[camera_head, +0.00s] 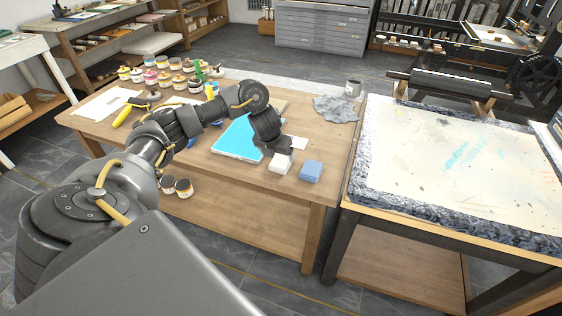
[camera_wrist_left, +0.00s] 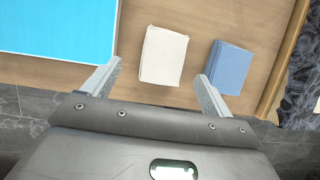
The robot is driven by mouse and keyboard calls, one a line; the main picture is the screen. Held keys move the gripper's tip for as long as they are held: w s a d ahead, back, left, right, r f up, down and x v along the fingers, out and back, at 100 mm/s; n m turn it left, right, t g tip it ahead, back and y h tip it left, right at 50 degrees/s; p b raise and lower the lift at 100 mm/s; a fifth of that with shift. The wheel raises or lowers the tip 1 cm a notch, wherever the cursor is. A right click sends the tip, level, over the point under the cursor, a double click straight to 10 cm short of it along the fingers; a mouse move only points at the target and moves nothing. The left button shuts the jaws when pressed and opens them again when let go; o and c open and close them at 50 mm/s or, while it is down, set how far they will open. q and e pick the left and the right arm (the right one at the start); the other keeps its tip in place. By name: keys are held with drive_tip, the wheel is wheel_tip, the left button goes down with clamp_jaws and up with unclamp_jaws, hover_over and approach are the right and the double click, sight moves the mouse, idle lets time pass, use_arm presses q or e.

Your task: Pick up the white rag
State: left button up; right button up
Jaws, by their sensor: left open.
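The white rag (camera_head: 280,163) is a folded square lying on the wooden table near its front edge. In the left wrist view the white rag (camera_wrist_left: 163,55) lies flat on the wood, ahead of the fingers and between their lines. My left gripper (camera_wrist_left: 158,85) is open and empty, with its two fingers apart. In the head view my left gripper (camera_head: 281,151) is at the white rag and hides part of it. My right gripper is in neither view.
A folded blue rag (camera_head: 311,171) lies just right of the white one. A bright blue sheet (camera_head: 237,139) lies to the left. Several ink jars (camera_head: 163,79), a grey crumpled cloth (camera_head: 336,108) and a can (camera_head: 353,88) stand further back. A paint-marked table (camera_head: 440,165) adjoins on the right.

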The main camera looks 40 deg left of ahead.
sight(281, 160)
use_arm(q)
drive_tip(key=x, duration=0.2)
drive_tip(key=b+x, duration=0.1)
drive_tip(key=x, duration=0.2)
drive_tip(key=shift+w+d, duration=0.1)
drive_tip(key=shift+w, duration=0.15)
drive_tip(key=shift+c, duration=0.4)
drive_tip(key=c, duration=1)
